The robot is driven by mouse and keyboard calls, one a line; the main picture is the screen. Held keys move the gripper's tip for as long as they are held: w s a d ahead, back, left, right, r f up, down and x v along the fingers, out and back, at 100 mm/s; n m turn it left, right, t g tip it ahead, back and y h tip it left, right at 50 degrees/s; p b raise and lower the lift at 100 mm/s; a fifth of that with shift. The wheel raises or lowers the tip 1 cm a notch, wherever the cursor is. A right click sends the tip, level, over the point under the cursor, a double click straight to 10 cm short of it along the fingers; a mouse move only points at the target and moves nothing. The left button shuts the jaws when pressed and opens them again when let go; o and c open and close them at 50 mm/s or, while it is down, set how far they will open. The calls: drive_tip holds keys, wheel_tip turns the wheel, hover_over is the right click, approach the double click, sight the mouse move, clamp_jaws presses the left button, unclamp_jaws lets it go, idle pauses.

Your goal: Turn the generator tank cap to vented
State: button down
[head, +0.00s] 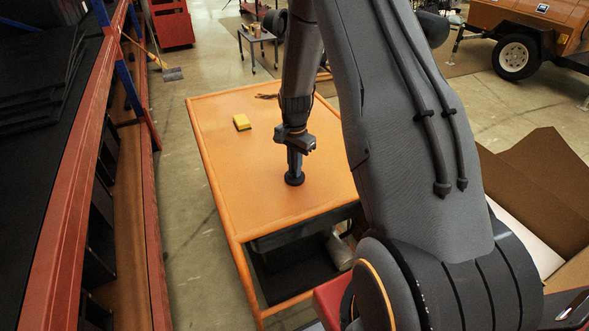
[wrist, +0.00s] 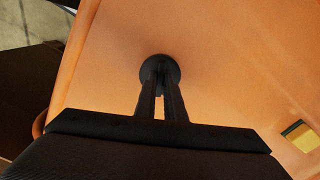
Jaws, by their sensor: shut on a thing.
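The round black cap (head: 294,179) sits on the flat orange top (head: 255,195) of a piece with an orange tube frame, which I take to be the generator. My gripper (head: 295,168) points down onto the cap from above. In the wrist view, its two dark fingers (wrist: 160,88) close on the middle of the cap (wrist: 147,66). The fingers are shut on it. They hide part of the cap's upper face. No vented or closed marking can be made out, so I cannot tell its setting.
A yellow sponge (head: 242,122) lies on the orange top, left of and beyond the cap. Red shelving (head: 75,170) runs along the left. An open cardboard box (head: 535,185) stands at the right. The orange surface around the cap is clear.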

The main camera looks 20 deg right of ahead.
drive_tip(key=n+b, duration=0.1)
drive_tip(key=n, duration=0.5)
drive_tip(key=shift+n, duration=0.3)
drive_tip(key=n+b, duration=0.1)
drive_tip(key=n, duration=0.5)
drive_tip(key=shift+n, duration=0.3)
drive_tip(key=c, duration=1.8)
unclamp_jaws()
drive_tip(key=shift+c, duration=0.2)
drive_tip(key=shift+r, duration=0.1)
drive_tip(key=shift+r+b, duration=0.9)
drive_tip(key=shift+r, duration=2.95)
